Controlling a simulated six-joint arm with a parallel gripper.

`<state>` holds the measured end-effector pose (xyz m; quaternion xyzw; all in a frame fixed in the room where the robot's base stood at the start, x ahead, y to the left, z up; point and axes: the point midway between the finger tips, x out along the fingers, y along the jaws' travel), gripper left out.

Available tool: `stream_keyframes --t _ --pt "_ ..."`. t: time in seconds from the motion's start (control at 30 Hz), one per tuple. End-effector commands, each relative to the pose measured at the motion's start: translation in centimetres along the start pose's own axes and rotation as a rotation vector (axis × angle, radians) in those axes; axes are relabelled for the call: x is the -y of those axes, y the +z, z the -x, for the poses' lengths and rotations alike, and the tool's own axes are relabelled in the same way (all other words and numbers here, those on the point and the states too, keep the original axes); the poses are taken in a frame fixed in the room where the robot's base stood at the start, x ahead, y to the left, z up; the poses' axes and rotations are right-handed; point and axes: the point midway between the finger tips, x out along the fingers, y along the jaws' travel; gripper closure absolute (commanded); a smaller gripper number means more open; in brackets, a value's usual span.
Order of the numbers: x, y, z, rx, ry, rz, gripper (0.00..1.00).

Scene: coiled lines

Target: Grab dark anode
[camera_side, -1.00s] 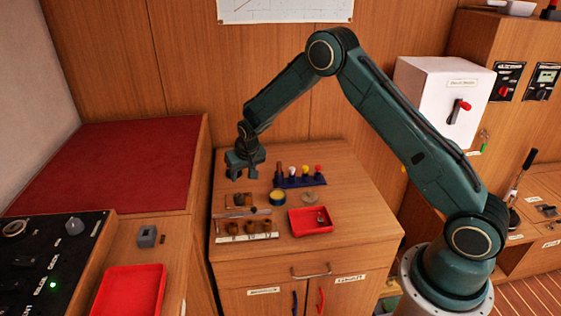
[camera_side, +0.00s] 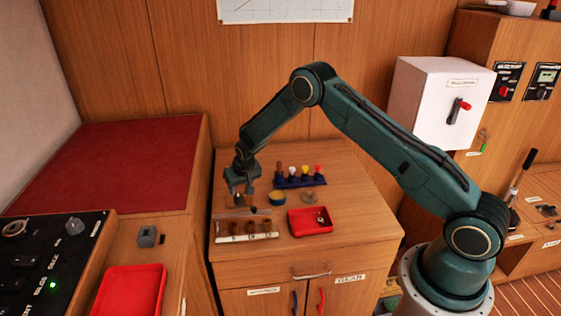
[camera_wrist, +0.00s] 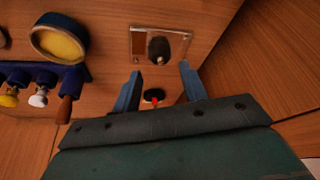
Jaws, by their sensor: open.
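A dark, rounded lump (camera_wrist: 158,48), which looks like the dark anode, lies in a small pale-rimmed holder (camera_wrist: 134,36) in the wrist view. In the side view my gripper (camera_side: 242,187) hangs low over the back left of the cabinet top and largely hides the holder. I cannot tell the exact height gap.
A small dark disc with a red spot (camera_wrist: 153,97) shows between the fingers. A yellow-filled round tin (camera_side: 277,197), a blue rack (camera_side: 300,182) of coloured-top tools, a red tray (camera_side: 297,223) and a slotted wooden rack (camera_side: 247,229) stand close by. The cabinet top's right side is clear.

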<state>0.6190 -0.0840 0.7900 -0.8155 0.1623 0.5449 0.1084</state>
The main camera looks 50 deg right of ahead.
Motion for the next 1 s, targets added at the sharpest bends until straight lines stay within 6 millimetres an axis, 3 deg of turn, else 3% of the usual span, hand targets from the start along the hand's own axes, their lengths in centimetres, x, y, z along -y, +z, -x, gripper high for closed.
stream_keyframes --t 0.37,0.8,1.0 --pt "0.0 0.0 -0.7 0.001 0.000 0.000 0.57" --pt "-0.1 0.0 -4.6 0.001 0.000 0.000 0.57" --pt "-0.1 0.0 -5.5 0.000 0.000 0.000 0.57"
